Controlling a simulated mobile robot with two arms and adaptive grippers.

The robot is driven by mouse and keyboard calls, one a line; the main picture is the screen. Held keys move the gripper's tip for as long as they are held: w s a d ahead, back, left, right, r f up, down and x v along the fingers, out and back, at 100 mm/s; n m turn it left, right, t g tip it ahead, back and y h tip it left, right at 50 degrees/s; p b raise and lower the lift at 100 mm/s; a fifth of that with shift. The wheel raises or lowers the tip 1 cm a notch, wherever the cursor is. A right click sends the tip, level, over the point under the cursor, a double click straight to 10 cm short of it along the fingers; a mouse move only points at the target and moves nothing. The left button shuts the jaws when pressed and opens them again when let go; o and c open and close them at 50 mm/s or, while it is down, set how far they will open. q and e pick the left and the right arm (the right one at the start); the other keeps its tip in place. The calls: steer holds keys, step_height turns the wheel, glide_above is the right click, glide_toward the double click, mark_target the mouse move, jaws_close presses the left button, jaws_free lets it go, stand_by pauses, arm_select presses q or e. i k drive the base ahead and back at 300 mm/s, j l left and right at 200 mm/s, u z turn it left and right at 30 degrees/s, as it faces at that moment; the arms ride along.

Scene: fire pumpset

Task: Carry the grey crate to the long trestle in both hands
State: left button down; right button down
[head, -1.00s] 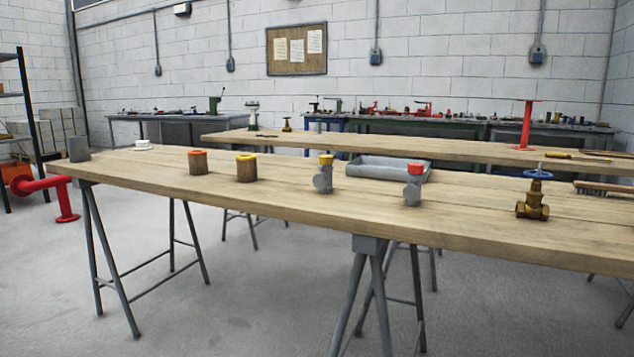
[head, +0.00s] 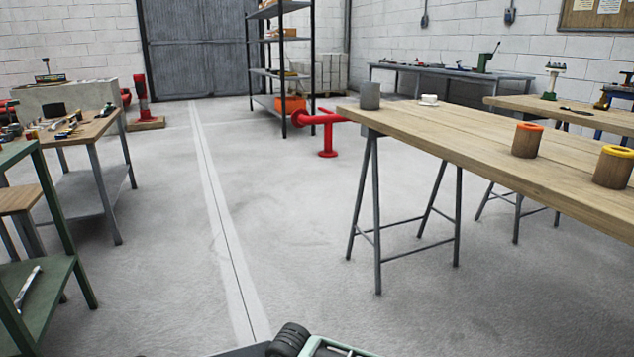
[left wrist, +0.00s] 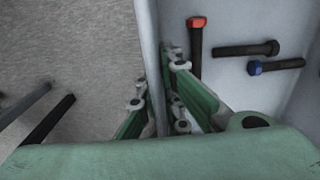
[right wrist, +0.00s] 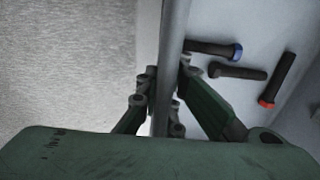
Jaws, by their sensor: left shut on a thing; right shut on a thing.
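In the left wrist view the grey crate's wall (left wrist: 147,45) stands between the fingers of my left gripper (left wrist: 157,95), which is shut on it. In the right wrist view my right gripper (right wrist: 163,92) is shut on another part of the crate's wall (right wrist: 173,40). Dark bolts lie inside the crate, one with a red head (left wrist: 197,22) and one with a blue head (left wrist: 255,68). In the head view a green and black gripper part shows at the bottom edge; most of the crate is out of that view. A long wooden trestle table (head: 470,145) stands at the right.
A grey cylinder (head: 370,96) and a red pipe piece (head: 325,130) are near the trestle's far-left end. Orange-rimmed (head: 528,140) and yellow-rimmed (head: 612,168) pots stand on it. A workbench (head: 90,130) and green-framed stand (head: 45,290) are at left. Open floor (head: 230,200) lies between.

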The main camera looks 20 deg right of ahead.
mark_target(446, 124)
steer(key=i+u, duration=0.1)
steer(key=i, duration=0.85)
steer(key=i+l+u, duration=0.1)
steer(key=i, duration=0.85)
steer(key=i+l+u, duration=0.1)
steer(key=i+u, duration=0.35)
steer(key=i, duration=0.5)
steer(key=i+z, duration=0.35)
steer(key=z, duration=3.2)
